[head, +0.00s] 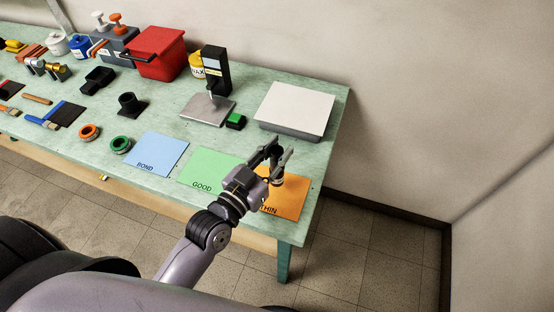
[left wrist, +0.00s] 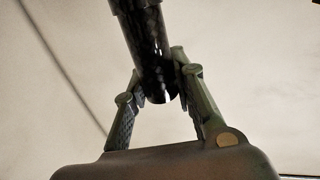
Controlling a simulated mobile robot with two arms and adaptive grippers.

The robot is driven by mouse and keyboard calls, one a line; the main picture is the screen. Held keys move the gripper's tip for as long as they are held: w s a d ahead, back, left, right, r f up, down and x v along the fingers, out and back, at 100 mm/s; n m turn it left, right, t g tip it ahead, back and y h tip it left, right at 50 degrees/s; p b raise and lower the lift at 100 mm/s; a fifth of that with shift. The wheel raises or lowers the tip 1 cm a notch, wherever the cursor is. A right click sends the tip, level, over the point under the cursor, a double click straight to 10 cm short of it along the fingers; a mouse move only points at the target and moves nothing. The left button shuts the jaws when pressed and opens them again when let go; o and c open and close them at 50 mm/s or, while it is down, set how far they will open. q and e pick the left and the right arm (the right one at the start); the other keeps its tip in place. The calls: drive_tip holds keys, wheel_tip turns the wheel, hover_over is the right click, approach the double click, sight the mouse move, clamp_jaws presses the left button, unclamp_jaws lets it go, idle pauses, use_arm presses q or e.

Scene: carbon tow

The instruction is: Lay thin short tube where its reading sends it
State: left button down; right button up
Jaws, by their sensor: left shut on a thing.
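My left gripper (head: 280,153) is shut on a black tube, which shows clearly between the fingers in the left wrist view (left wrist: 155,65). The tube is glossy, with a darker lower end. In the head view the gripper hangs over the orange card (head: 294,197) marked THIN, near its upper left corner. A green card (head: 212,168) marked GOOD and a blue card (head: 163,152) marked BOND lie to the left. A black gauge stand (head: 216,70) rises behind a grey metal plate (head: 200,110); its reading is too small to read. My right gripper is not seen.
A white-topped block (head: 295,105) stands behind the gripper, with a small green-and-black item (head: 236,121) to its left. Orange (head: 89,132) and green (head: 121,145) rings, a black fitting (head: 130,104) and a red bin (head: 158,55) stand farther left. The table's right edge is near the orange card.

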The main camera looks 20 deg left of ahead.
sight(273, 166)
use_arm(q)
drive_tip(key=shift+f, duration=1.6)
drive_tip(key=shift+f, duration=0.15)
drive_tip(key=c, duration=1.8)
unclamp_jaws()
drive_tip(key=o, duration=0.5)
drive_tip(key=shift+c, duration=0.2)
drive_tip(key=shift+s, duration=0.15)
drive_tip(key=b+v, duration=0.2)
drive_tip(key=v, duration=0.9)
drive_tip(key=shift+s+b, duration=0.35)
drive_tip(key=shift+s, duration=0.05)
